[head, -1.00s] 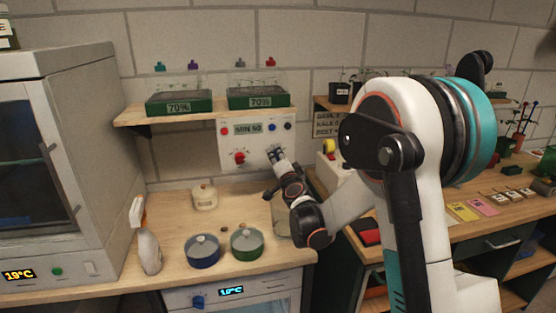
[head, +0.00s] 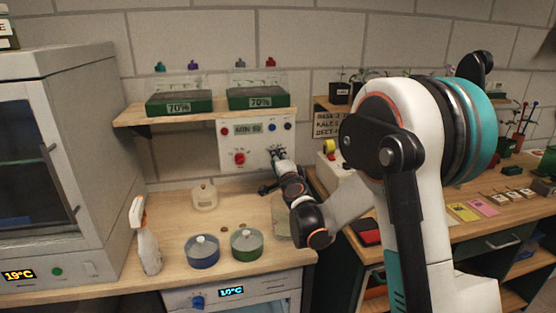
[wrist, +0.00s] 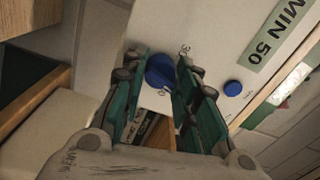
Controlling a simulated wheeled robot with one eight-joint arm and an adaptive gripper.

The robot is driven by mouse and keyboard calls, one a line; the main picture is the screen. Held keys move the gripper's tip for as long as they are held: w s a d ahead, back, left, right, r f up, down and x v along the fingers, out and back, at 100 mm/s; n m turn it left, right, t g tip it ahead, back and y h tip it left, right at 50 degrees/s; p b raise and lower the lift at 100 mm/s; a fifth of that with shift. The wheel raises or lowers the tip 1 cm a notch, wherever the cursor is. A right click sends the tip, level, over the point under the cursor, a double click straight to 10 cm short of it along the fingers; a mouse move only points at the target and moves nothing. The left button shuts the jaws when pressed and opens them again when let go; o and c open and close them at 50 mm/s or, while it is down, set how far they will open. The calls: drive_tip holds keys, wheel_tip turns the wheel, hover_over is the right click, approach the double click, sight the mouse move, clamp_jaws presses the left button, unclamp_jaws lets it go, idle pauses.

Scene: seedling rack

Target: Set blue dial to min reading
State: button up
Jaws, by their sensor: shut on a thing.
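The white control panel (head: 227,147) is on the wall below the shelf. My gripper (head: 277,154) reaches its lower right part. In the wrist view, the large blue dial (wrist: 160,71) sits between the green-sided fingers of my gripper (wrist: 162,80), which are shut on it. Scale marks, one reading 30, show beside the dial. In the head view the gripper mostly hides this dial. The panel display (wrist: 276,33) reads MIN 50 in the wrist view and is blurred in the head view.
A red knob (head: 239,158) is left of my gripper on the panel. A small blue button (wrist: 232,88) is near the dial. The shelf above holds two green trays (head: 180,106). A spray bottle (head: 149,252), a beige container (head: 204,197) and two lidded pots (head: 246,246) stand on the counter.

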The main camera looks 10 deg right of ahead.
drive_tip(key=o, duration=1.1)
drive_tip(key=s, duration=1.2)
